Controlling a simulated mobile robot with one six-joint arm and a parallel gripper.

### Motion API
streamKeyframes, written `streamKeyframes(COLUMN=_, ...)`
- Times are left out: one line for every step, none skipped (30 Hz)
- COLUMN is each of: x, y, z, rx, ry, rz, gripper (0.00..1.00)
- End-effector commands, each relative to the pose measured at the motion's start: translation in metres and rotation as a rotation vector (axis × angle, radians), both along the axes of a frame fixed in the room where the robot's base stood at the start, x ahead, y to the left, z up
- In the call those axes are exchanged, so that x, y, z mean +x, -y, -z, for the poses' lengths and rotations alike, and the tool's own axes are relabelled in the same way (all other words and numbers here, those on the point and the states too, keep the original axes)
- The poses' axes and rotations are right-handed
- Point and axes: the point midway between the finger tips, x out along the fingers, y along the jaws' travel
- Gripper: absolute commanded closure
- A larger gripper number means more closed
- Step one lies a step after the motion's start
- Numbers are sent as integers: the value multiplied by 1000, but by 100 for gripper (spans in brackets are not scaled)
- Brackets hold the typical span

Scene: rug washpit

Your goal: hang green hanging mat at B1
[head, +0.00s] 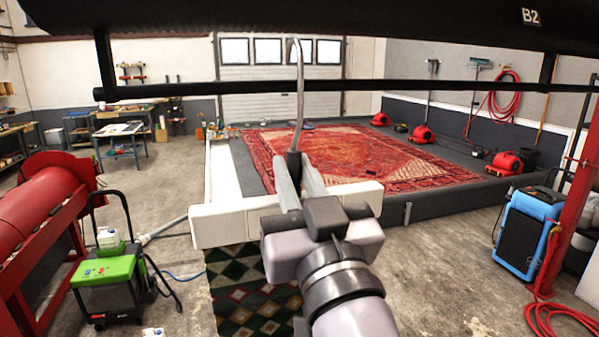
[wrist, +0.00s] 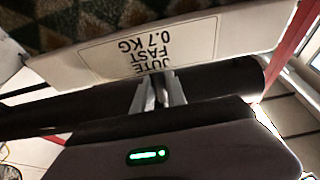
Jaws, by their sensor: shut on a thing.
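The green hanging mat (head: 238,292), patterned with diamonds, hangs below a pale hanger bar (head: 225,225) with a tall grey hook (head: 299,70). My gripper (head: 300,180) is shut on the dark neck at the hook's base, above the bar. The hook rises in front of a thin black rail (head: 400,86), its curved top higher than the rail; I cannot tell whether they touch. In the wrist view the bar (wrist: 100,66) reads "JUTE FAST 0.7 KG", and part of the mat (wrist: 60,22) shows beyond it. A B2 label (head: 531,17) is on the dark overhead beam; no B1 label shows.
A red roller machine (head: 45,205) and a green machine (head: 110,275) stand at left. A blue machine (head: 525,240) and red post (head: 575,200) stand at right. A large red rug (head: 350,155) lies on the pit beyond. Some concrete floor is clear.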

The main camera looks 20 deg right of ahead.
Motion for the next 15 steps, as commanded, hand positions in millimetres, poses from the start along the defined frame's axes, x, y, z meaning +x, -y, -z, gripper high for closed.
streamKeyframes(x=4, y=0, z=-3, rx=-1, ry=0, rz=1, gripper=100)
streamKeyframes(x=6, y=0, z=-3, rx=-2, ry=0, rz=2, gripper=100)
streamKeyframes(x=9, y=0, z=-2, rx=0, ry=0, rz=1, gripper=100)
streamKeyframes(x=12, y=0, z=-2, rx=-1, ry=0, rz=0, gripper=100)
streamKeyframes(x=14, y=0, z=-2, rx=-1, ry=0, rz=0, gripper=100)
streamKeyframes(x=17, y=0, z=-2, rx=-1, ry=0, rz=-1, gripper=100)
streamKeyframes(x=19, y=0, z=-2, rx=0, ry=-1, rz=-1, gripper=100)
streamKeyframes(x=21, y=0, z=-2, rx=0, ry=0, rz=-1, gripper=100)
streamKeyframes(x=25, y=0, z=-3, rx=0, ry=-1, rz=0, gripper=100)
streamKeyframes(x=27, y=0, z=-3, rx=0, ry=0, rz=0, gripper=100)
streamKeyframes(x=29, y=0, z=-3, rx=0, ry=0, rz=0, gripper=100)
streamKeyframes(x=32, y=0, z=-3, rx=-1, ry=0, rz=0, gripper=100)
streamKeyframes(x=35, y=0, z=-3, rx=0, ry=0, rz=0, gripper=100)
streamKeyframes(x=37, y=0, z=-3, rx=0, ry=0, rz=0, gripper=100)
streamKeyframes(x=40, y=0, z=-3, rx=-1, ry=0, rz=-1, gripper=100)
